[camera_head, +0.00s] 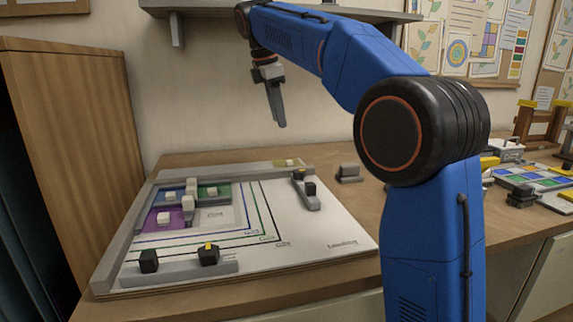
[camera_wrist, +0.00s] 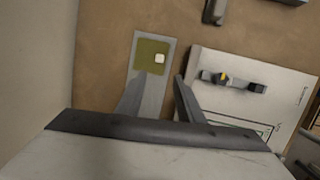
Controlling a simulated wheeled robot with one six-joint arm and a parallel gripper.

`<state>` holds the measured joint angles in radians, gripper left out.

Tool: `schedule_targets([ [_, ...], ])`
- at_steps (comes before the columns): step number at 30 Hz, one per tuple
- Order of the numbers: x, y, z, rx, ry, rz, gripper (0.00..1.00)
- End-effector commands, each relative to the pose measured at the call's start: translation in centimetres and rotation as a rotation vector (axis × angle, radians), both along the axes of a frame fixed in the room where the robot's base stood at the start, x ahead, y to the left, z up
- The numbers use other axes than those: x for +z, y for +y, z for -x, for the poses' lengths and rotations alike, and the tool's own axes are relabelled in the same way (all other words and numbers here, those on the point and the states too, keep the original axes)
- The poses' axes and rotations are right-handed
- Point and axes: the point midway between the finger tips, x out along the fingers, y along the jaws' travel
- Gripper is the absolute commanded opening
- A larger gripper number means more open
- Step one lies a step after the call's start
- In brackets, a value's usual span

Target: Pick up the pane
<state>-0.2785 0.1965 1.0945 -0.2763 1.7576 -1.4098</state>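An olive-yellow pane (camera_wrist: 149,64) with a small white knob lies on a grey strip (camera_wrist: 139,39) in the wrist view. In the head view the pane (camera_head: 281,163) shows at the board's back edge. My gripper (camera_wrist: 163,80) is open and empty, its two fingers apart. The left finger overlaps the pane's lower part in the wrist view. In the head view my gripper (camera_head: 280,122) hangs well above the bench, pointing down. Purple (camera_head: 176,222), green (camera_head: 222,196) and blue (camera_head: 181,192) panes sit in the board's left part.
The white board (camera_head: 318,240) has grey rails along its edges. Grey clamps with black knobs stand at the front (camera_head: 180,270) and right (camera_head: 307,195). A grey block (camera_head: 348,173) is on the bench behind. A wooden cabinet (camera_head: 75,150) stands at left, and a shelf (camera_head: 205,10) is above.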

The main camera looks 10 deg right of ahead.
Motion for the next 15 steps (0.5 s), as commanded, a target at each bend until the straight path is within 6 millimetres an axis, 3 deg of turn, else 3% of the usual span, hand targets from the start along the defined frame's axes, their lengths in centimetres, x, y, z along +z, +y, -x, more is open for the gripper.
schedule_targets([
  [15,-8.4,-2.1,-1.3,0.000,0.002,0.000,0.34],
])
